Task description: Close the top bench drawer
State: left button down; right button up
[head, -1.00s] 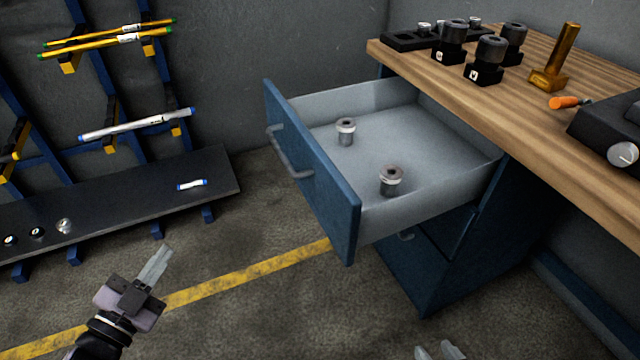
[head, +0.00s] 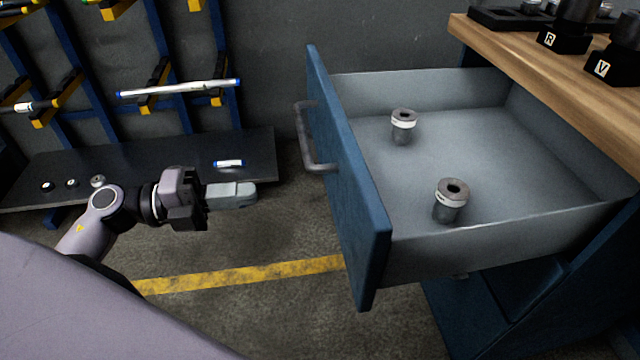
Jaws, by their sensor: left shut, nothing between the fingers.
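The top bench drawer (head: 480,245) is pulled well out of the bench, its blue front (head: 352,190) facing left. A grey bar handle (head: 308,140) is on that front. Two grey metal collets, one farther back (head: 403,127) and one nearer (head: 450,203), stand upright inside. My left gripper (head: 250,194) is shut and empty, its fingers pointing right toward the drawer front. It is left of the handle, apart from it by a clear gap. My right gripper is not in view.
The wooden bench top (head: 535,75) with black holders is at the upper right. A dark shelf (head: 150,165) and a blue rack with bars (head: 180,88) stand at the left, behind my left arm. Open floor with a yellow line (head: 250,272) lies below.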

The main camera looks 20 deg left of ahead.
aim_at(334, 184)
pick_arm(q)
jog(key=x, duration=1.1)
jog(key=shift+w+d+b, duration=0.25)
jog(key=shift+d+b, duration=0.05)
jog(key=shift+b, duration=0.05)
jog(key=shift+d, duration=0.1)
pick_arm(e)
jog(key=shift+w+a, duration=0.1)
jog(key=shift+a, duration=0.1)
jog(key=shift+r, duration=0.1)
